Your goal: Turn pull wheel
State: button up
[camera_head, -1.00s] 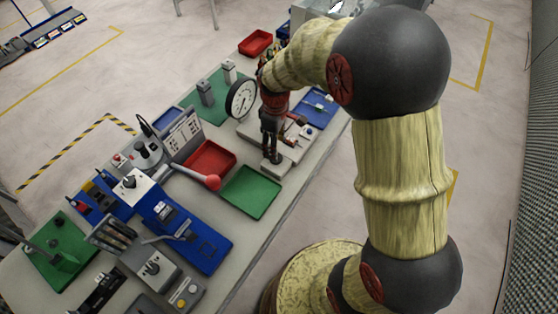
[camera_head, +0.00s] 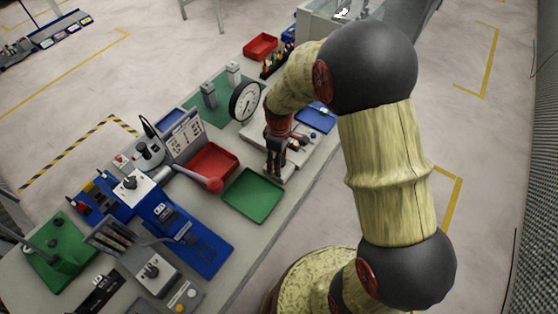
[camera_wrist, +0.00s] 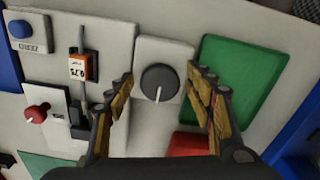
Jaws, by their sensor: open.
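A dark round knob with a white pointer line (camera_wrist: 158,84) sits on a light grey plate (camera_wrist: 178,48) in the wrist view. It is the only wheel-like part between my fingers; I cannot tell for sure that it is the pull wheel. My gripper (camera_wrist: 161,76) is open, with one finger on each side of the knob and a visible gap on both sides. In the head view my gripper (camera_head: 277,172) points down over the bench beside the green tray, and it hides the knob there.
In the wrist view a switch with an orange label (camera_wrist: 78,68), a red knob (camera_wrist: 37,113) and a blue button (camera_wrist: 20,29) lie left; a green tray (camera_wrist: 243,80) lies right.

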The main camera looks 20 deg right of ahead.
jog(key=shift+c, duration=0.6)
jog(key=c, duration=1.1)
jog(key=shift+o, duration=0.2)
jog(key=m+p, duration=0.1)
jog(key=m, duration=0.3)
jog(key=shift+r+m, duration=0.1)
jog(key=shift+m, duration=0.3)
jog(key=m+p, duration=0.1)
jog(key=m, duration=0.3)
jog(key=shift+m+p, duration=0.3)
jog(key=m+p, duration=0.1)
jog(key=m, duration=0.8)
jog(key=shift+p, duration=0.3)
jog(key=shift+m, duration=0.3)
